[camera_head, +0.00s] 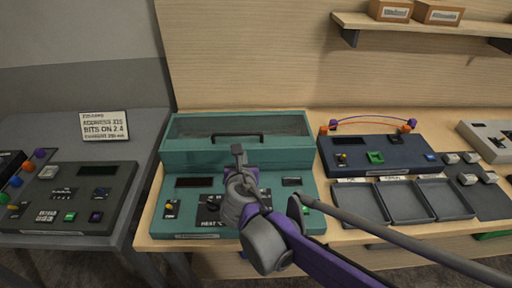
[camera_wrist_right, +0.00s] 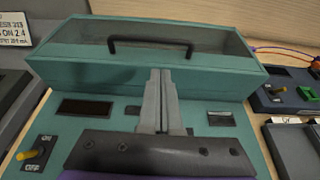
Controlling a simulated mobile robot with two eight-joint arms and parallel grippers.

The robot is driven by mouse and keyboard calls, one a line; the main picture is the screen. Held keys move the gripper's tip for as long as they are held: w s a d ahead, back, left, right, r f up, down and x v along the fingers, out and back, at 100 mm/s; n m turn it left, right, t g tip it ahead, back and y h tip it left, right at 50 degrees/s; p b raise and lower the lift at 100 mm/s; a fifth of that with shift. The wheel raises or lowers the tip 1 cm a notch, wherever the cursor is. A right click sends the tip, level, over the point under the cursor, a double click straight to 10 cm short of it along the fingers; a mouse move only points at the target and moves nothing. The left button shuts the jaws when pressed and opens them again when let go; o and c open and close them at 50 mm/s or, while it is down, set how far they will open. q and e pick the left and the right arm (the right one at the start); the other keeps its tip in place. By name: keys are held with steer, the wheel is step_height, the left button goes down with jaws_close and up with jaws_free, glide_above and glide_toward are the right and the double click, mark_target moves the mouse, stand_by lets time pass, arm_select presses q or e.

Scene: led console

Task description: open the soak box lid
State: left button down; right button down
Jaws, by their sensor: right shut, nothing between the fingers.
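The teal soak box (camera_head: 175,150) stands on the wooden bench, with its lid down. The lid has a dark see-through top (camera_head: 200,127) and a black bar handle (camera_head: 238,135); the handle also shows in the right wrist view (camera_wrist_right: 160,42). My right gripper (camera_head: 238,150) is shut and empty in front of the box, its fingertips close to the lid's front edge, below the handle. In the right wrist view its fingers (camera_wrist_right: 160,75) are together and overlap the box front; contact cannot be told. My left gripper is not in view.
The teal panel has a yellow switch (camera_head: 170,208), a heat dial and dark displays, partly hidden by my arm. A dark console (camera_head: 375,155) with wires and grey trays (camera_head: 405,203) lie right. Another console (camera_head: 70,198) and a sign (camera_head: 104,126) are left. A shelf (camera_head: 420,25) hangs above right.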

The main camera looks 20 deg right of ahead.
mark_target(243, 143)
steer(key=x, duration=1)
steer(key=shift+r, duration=0.1)
steer(key=shift+w+r, duration=0.1)
